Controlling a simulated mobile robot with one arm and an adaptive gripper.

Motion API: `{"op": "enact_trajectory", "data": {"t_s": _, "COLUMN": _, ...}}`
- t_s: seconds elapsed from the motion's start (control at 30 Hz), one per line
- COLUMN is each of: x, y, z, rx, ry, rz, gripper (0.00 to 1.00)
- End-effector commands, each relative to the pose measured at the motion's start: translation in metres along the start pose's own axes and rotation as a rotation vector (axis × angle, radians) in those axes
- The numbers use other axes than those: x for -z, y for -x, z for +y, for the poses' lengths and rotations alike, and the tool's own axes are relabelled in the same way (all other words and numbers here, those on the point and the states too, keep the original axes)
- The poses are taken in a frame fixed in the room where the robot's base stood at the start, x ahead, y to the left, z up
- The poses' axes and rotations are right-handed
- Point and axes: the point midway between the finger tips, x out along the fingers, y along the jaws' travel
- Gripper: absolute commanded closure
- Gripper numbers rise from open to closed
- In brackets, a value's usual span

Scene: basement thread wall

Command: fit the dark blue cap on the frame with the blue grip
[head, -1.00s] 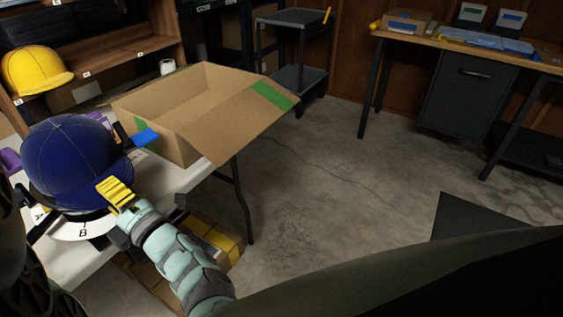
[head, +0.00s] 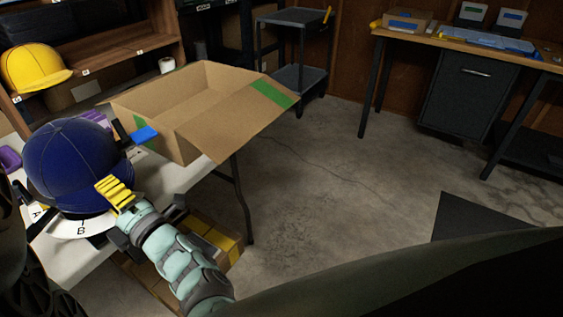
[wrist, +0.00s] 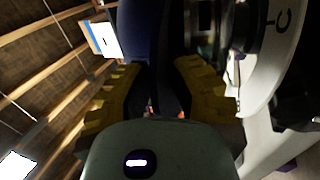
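The dark blue cap (head: 72,160) is at the left of the head view, crown up, above a white lettered ring (head: 72,228). A blue grip (head: 144,135) on a dark arm sticks out beside the cap's right side, in front of the cardboard box. The rest of its frame is hidden behind the cap. My gripper (head: 117,193), with yellow ribbed fingers, is at the cap's lower right edge. In the wrist view, the fingers stand apart with dark blue cap material (wrist: 150,45) between and beyond them. Contact with the fingers is hard to see.
The open cardboard box (head: 190,110) stands close behind the cap on the white table (head: 178,180). A yellow cap (head: 33,68) sits on the shelf at the left. A purple item (head: 10,157) lies left of the cap.

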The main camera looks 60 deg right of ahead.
Motion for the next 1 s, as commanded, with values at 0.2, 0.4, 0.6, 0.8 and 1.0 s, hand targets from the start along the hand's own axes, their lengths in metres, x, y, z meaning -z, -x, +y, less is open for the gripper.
{"op": "enact_trajectory", "data": {"t_s": 0.2, "x": 0.000, "y": 0.000, "z": 0.000, "rx": 0.000, "ry": 0.000, "rz": 0.000, "gripper": 0.63}}
{"op": "enact_trajectory", "data": {"t_s": 0.4, "x": 0.000, "y": 0.000, "z": 0.000, "rx": 0.001, "ry": 0.000, "rz": 0.000, "gripper": 0.61}}
{"op": "enact_trajectory", "data": {"t_s": 0.6, "x": -0.001, "y": 0.010, "z": -0.001, "rx": 0.004, "ry": 0.001, "rz": -0.003, "gripper": 0.61}}
{"op": "enact_trajectory", "data": {"t_s": 0.8, "x": -0.002, "y": 0.048, "z": -0.001, "rx": 0.006, "ry": 0.002, "rz": -0.007, "gripper": 0.61}}
{"op": "enact_trajectory", "data": {"t_s": 1.0, "x": -0.002, "y": 0.089, "z": -0.001, "rx": 0.006, "ry": 0.001, "rz": -0.008, "gripper": 0.61}}
